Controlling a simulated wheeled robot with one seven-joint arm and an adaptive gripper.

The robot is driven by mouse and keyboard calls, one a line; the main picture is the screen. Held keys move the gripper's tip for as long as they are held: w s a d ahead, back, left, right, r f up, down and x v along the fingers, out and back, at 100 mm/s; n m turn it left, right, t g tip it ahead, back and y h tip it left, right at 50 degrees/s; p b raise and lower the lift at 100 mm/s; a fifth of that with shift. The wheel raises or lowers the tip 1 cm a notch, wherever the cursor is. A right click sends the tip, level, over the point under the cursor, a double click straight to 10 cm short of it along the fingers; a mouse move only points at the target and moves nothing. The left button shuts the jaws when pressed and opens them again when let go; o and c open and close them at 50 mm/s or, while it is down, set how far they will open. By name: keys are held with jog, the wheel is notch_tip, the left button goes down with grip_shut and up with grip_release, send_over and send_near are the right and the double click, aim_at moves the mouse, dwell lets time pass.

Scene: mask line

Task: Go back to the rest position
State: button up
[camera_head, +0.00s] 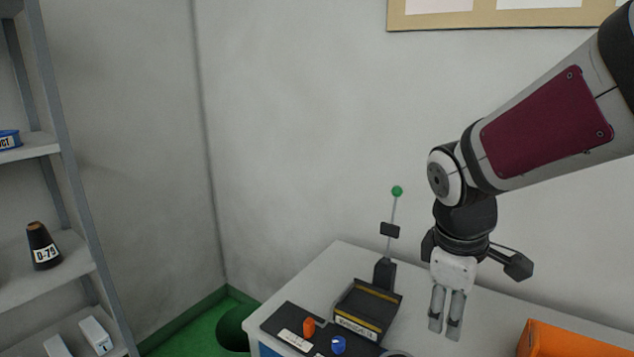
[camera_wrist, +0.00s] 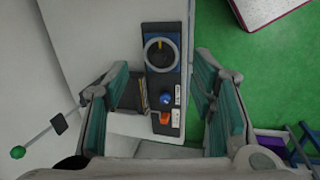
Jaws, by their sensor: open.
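My gripper (camera_head: 446,314) hangs pointing down over the white table at the right in the head view, apart from everything below it. In the wrist view my gripper (camera_wrist: 160,108) shows its two teal-padded fingers spread wide, with nothing between them. Beyond the fingers lies a black control panel (camera_wrist: 163,70) with a round dial, a blue knob (camera_wrist: 166,97) and an orange knob (camera_wrist: 165,118). The panel's blue knob (camera_head: 338,345) and orange knob (camera_head: 308,327) also show in the head view.
A black labelled tray (camera_head: 362,318) and a stand with a green ball (camera_head: 397,191) are on the table (camera_head: 340,262) left of my gripper. An orange bin (camera_head: 570,340) is at the right. A grey shelf (camera_head: 75,270) stands at the far left. Space above the table's left part is free.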

jog(key=s+r+m+t+y, duration=0.1)
jog(key=s+r+m, duration=0.2)
jog(key=s+m, duration=0.2)
jog(key=s+a+r+m+t+y, duration=0.1)
jog(key=s+r+m+t, duration=0.1)
jog(key=s+m, duration=0.3)
jog(key=shift+s+a+r, duration=0.3)
jog(key=shift+s+r, duration=0.5)
jog(key=shift+s, duration=1.3)
